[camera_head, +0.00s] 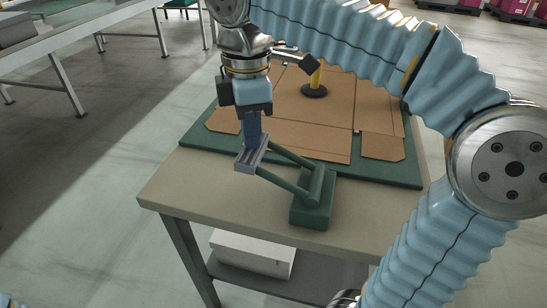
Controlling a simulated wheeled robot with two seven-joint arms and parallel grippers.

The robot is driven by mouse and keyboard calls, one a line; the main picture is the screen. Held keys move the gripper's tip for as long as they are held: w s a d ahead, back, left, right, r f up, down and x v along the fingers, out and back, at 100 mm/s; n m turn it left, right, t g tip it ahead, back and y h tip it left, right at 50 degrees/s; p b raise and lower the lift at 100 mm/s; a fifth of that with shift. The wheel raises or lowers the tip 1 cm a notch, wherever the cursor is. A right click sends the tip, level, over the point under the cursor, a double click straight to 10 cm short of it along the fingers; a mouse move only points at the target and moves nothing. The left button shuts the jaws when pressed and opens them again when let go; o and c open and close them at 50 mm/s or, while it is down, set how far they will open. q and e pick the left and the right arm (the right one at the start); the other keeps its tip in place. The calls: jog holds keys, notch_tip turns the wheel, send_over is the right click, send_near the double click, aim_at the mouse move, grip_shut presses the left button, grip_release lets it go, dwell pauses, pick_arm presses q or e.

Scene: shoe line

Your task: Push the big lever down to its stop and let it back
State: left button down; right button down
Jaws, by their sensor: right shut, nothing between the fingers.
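The big lever (283,180) is a dark green pair of bars. It runs from a green base block (312,210) near the table's front edge, leftward to a grey ribbed plate (251,158) at its free end. My right gripper (253,138) points down with its fingers shut and empty. Its tips are right at the ribbed plate and look to be on it; exact contact is hard to tell. The lever slopes only slightly between base and plate. My left gripper is not in view.
The base stands on a beige table (190,187) beside a green mat (196,137) with a flat cardboard blank (310,135). A yellow post on a black foot (314,91) stands behind. A white box (252,254) sits on the lower shelf. My right arm crosses above the table.

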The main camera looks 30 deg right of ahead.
aim_at(253, 157)
jog(key=shift+f+b, duration=0.6)
jog(key=shift+f, duration=0.4)
jog(key=shift+f+b, duration=1.55)
jog(key=shift+f, duration=0.55)
jog(key=shift+r, duration=0.15)
notch_tip(253, 157, up, 7)
jog(key=p, duration=0.6)
jog(key=shift+p, duration=0.4)
notch_tip(253, 157, up, 2)
jog(key=shift+r+p, duration=0.1)
jog(key=shift+p, duration=0.65)
jog(key=shift+r, duration=1.35)
